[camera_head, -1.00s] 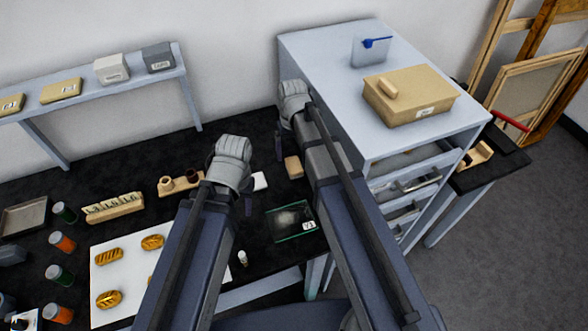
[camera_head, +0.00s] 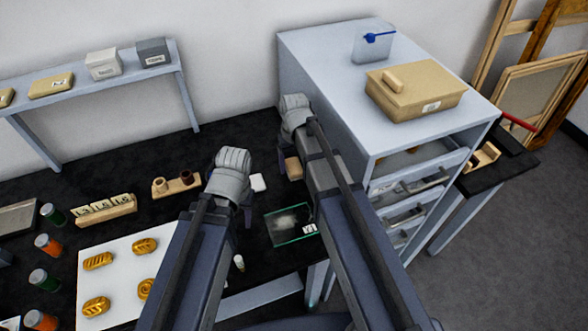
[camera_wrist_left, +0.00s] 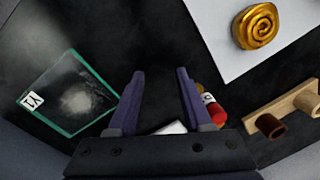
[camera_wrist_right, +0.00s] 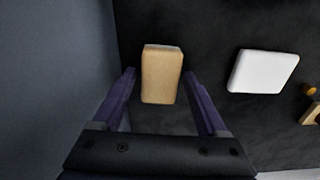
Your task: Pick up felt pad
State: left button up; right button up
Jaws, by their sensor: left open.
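A white flat pad with rounded corners (camera_head: 258,183), which looks like the felt pad, lies on the black tabletop between my two grippers. In the right wrist view it is whole (camera_wrist_right: 263,71), to the right of the jaws. My right gripper (camera_wrist_right: 160,74) is open and empty, above a tan block (camera_wrist_right: 161,80) that shows between its fingers; the block is partly hidden in the head view (camera_head: 293,168). My left gripper (camera_wrist_left: 160,74) is open and empty over bare table. A white piece, probably the pad, shows partly behind its base (camera_wrist_left: 170,128).
A glass tray with pale powder (camera_head: 291,222) lies near the front edge. A white board with gold ornaments (camera_head: 120,268) is at left, a wooden cup holder (camera_head: 176,185) behind it. The drawer cabinet (camera_head: 340,75) stands close beside my right gripper. A red-and-white vial (camera_wrist_left: 209,104) is near my left finger.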

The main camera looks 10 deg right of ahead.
aim_at(294, 165)
jog(key=c, duration=1.1)
jog(key=shift+c, duration=0.2)
pick_arm(q)
notch_tip(294, 165, up, 10)
jog(key=p, duration=1)
pick_arm(e)
notch_tip(294, 165, up, 10)
jog(key=o, duration=0.8)
jog(key=c, duration=0.6)
pick_arm(q)
jog(key=shift+f, duration=0.1)
pick_arm(e)
jog(key=shift+c, duration=0.2)
